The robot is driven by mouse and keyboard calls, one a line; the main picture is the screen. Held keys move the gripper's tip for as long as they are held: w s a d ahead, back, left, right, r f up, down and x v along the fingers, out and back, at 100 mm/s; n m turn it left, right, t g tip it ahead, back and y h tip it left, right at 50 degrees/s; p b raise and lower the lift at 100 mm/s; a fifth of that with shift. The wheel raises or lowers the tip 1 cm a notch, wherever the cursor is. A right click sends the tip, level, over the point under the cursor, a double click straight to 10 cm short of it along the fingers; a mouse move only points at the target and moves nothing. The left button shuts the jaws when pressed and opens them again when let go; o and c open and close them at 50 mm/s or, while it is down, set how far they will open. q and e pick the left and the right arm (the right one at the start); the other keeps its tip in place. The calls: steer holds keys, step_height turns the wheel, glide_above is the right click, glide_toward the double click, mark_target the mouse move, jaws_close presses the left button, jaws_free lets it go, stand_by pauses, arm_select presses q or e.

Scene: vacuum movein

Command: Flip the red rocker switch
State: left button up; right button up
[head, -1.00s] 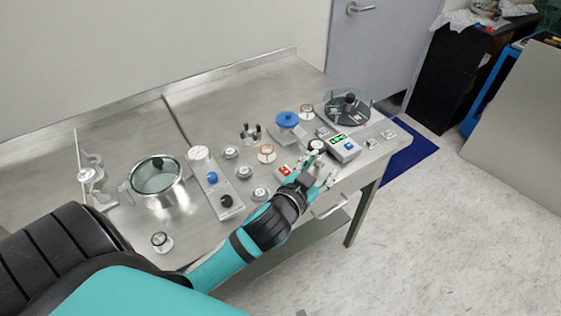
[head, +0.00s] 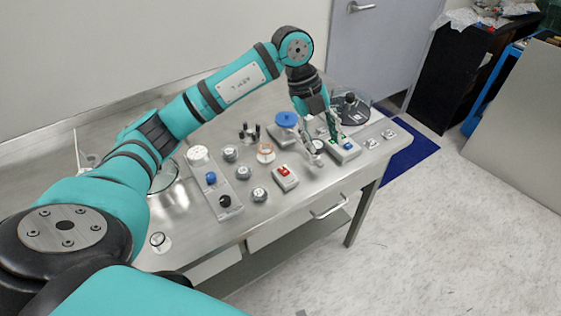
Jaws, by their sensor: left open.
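The red rocker switch (head: 285,172) sits on a small pale box near the front edge of the steel table (head: 228,240). It is in full view, with nothing covering it. My left gripper (head: 328,147) points down to the right of and beyond the switch, with its fingers spread open and empty. The fingers overlap the box with the green display (head: 345,150) and a round white-faced piece in the picture; I cannot tell whether they touch them. My right gripper is not in view.
Left of the switch are several grey knobs (head: 259,194) and a panel with blue and black knobs (head: 229,212). A blue knob (head: 287,119) stands behind. A pot (head: 163,178) is partly hidden by my arm. A drawer handle (head: 329,209) sticks out in front.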

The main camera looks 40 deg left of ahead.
mark_target(280, 167)
arm_select(q)
steer(key=s+a+r+n+g+y, duration=0.1)
steer(key=a+r+n+y, duration=0.25)
steer(key=a, duration=0.75)
steer(key=shift+y, duration=0.35)
step_height(280, 167, down, 18)
steer(key=p, duration=0.2)
steer(key=shift+d+r+p, duration=0.1)
steer(key=shift+d+p, duration=0.05)
steer(key=shift+p, duration=0.15)
